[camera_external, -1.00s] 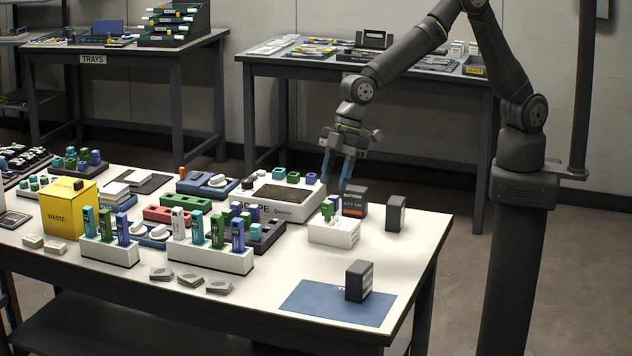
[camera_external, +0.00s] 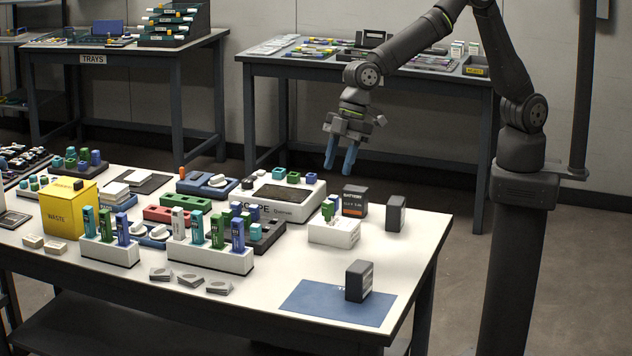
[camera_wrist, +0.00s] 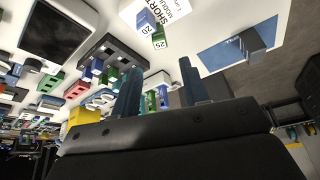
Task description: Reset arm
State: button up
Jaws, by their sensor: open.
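My gripper (camera_external: 341,158) hangs above the back right part of the white work table (camera_external: 395,262). Its two blue fingers are apart with nothing between them, and they touch nothing. In the wrist view the fingers of my gripper (camera_wrist: 163,95) show dark blue, spread apart, with the table and its items beyond them. A dark battery block (camera_external: 354,201) and a second dark block (camera_external: 396,213) stand on the table below and to the right of the fingers.
A white holder (camera_external: 333,233) with small green and blue pieces stands below my gripper. A dark block (camera_external: 358,281) stands on a blue mat (camera_external: 318,302) near the front right. White racks, a yellow waste bin (camera_external: 68,210) and a grey-white device (camera_external: 290,198) crowd the left.

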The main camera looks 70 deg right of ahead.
aim_at(328, 201)
jog(key=x, duration=1)
jog(key=shift+a+f, duration=0.1)
jog(key=shift+f, duration=0.05)
jog(key=shift+r, duration=1.3)
